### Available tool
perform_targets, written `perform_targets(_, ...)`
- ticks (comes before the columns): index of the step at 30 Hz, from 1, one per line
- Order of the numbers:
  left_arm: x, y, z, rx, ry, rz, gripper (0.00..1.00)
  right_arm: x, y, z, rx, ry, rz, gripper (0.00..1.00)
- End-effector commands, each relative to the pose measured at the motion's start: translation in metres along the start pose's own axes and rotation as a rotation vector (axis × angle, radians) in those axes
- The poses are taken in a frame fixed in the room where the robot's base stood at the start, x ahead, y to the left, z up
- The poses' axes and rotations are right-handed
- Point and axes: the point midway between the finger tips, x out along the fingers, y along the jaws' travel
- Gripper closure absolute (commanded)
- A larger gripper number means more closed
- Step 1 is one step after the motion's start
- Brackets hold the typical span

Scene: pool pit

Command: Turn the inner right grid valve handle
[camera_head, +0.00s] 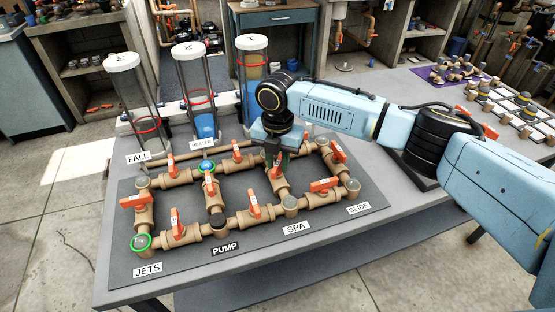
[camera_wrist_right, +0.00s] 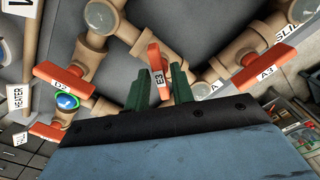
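The inner right grid valve is on the pipe (camera_head: 279,183) that crosses the right half of the pipe grid. Its orange handle, marked E3 (camera_wrist_right: 156,72), shows in the right wrist view. My right gripper (camera_head: 277,157) points down over this valve and hides most of the handle in the head view. In the right wrist view its two green fingers (camera_wrist_right: 160,86) stand on either side of the handle. The gaps are small, and I cannot tell whether the fingers press on it. My left gripper is in neither view.
Other orange handles stand close by, including D2 (camera_wrist_right: 64,80) and A3 (camera_wrist_right: 267,66). The grid lies on a dark mat (camera_head: 180,268) on a grey table. Clear cylinders (camera_head: 195,85) stand behind it. A purple mat (camera_head: 428,75) with fittings lies at the back right.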

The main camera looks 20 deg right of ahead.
Motion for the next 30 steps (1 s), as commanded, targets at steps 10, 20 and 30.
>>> perform_targets(10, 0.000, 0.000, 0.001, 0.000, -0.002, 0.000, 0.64, -0.001, 0.000, 0.000, 0.001, 0.000, 0.000, 1.00)
perform_targets(20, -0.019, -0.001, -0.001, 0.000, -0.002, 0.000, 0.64, -0.003, 0.000, -0.001, 0.086, 0.003, -0.002, 1.00)
perform_targets(30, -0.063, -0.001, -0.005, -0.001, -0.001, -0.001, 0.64, -0.005, 0.000, -0.001, 0.358, 0.005, -0.003, 1.00)
